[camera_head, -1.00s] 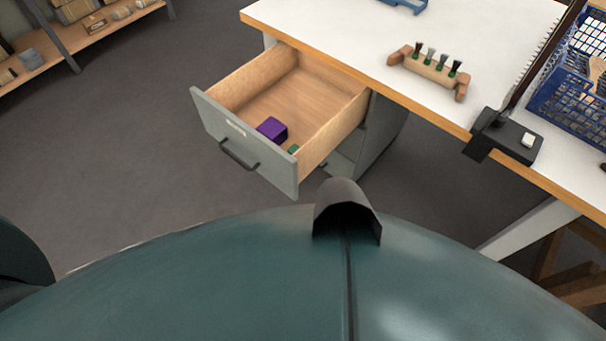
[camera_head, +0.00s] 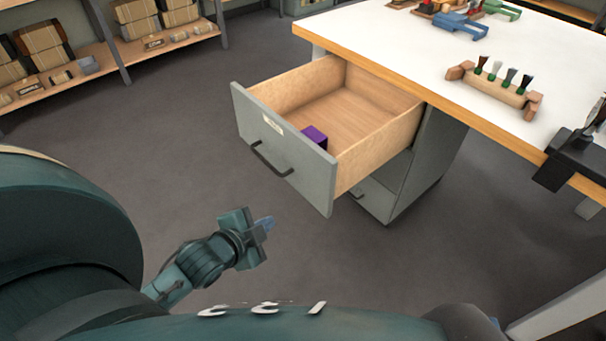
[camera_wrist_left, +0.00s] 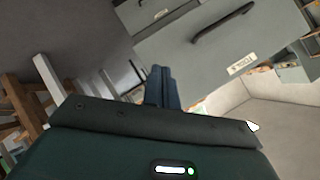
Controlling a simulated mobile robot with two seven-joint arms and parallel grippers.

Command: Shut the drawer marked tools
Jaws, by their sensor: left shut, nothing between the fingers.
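The drawer (camera_head: 285,150) stands pulled out from the grey cabinet under the workbench. Its front is grey with a dark bar handle and a small label, and a purple block (camera_head: 315,136) lies inside. In the left wrist view the drawer front (camera_wrist_left: 215,55) shows a label reading TOOLS (camera_wrist_left: 241,64) and the dark handle (camera_wrist_left: 222,24). My left gripper (camera_head: 265,224) is below and in front of the drawer front, apart from it, with its fingers together and empty. Its closed fingers (camera_wrist_left: 162,88) also show in the left wrist view. My right gripper is not in view.
The white workbench (camera_head: 400,37) with a wooden edge is above the cabinet. It holds a wooden brush holder (camera_head: 497,90) and blue and green tools. A lower drawer (camera_head: 370,195) is below the open one. Shelves with boxes stand at the back left. The grey floor is clear.

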